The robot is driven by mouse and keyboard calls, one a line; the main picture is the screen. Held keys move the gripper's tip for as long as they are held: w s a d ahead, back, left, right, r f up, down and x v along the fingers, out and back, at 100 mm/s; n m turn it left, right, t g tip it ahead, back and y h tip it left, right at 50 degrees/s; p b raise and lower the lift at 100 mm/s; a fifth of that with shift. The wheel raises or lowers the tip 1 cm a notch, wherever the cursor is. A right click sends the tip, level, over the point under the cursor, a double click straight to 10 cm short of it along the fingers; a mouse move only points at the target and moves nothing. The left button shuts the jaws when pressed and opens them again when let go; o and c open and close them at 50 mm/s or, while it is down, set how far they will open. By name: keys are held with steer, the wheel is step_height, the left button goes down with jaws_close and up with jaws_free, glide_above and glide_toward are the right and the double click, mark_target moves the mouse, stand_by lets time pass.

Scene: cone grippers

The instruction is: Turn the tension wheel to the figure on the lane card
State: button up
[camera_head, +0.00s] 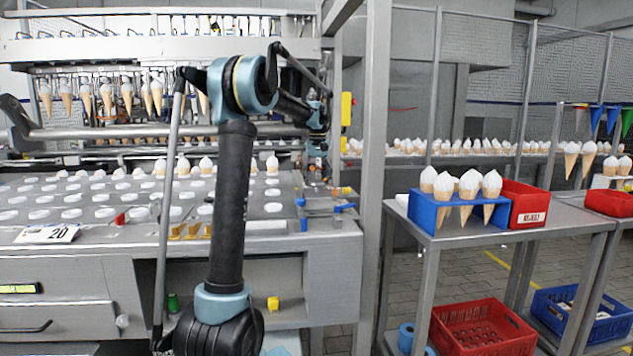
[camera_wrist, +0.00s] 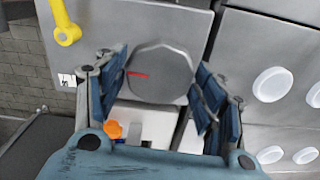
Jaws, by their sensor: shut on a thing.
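The tension wheel (camera_wrist: 160,73), a dark grey many-sided knob with a red line on its left part, sits on a grey metal panel in the wrist view. My gripper (camera_wrist: 161,66) is shut on the wheel, with one blue finger on each side of it. No scale figures can be read around the wheel. The lane card (camera_head: 47,234), white with the figure 20, lies at the left of the machine's tray deck in the head view. The wheel cannot be made out in the head view, where my arm's far end is at the machine's right side.
A yellow handle (camera_wrist: 66,32) stands left of the wheel. An orange knob (camera_wrist: 113,130) is near the left finger.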

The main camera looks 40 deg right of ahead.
steer(key=m, duration=0.4)
steer(key=shift+w+m, duration=0.1)
steer(key=shift+m, duration=0.2)
steer(key=m, duration=1)
steer(key=shift+m, duration=0.4)
steer(key=shift+d+m, duration=0.1)
steer(key=shift+m, duration=2.2)
steer(key=o, duration=1.1)
steer(key=shift+s, duration=0.2)
steer(key=shift+c, duration=0.2)
steer(key=shift+w, duration=0.1)
steer(key=shift+r, duration=0.1)
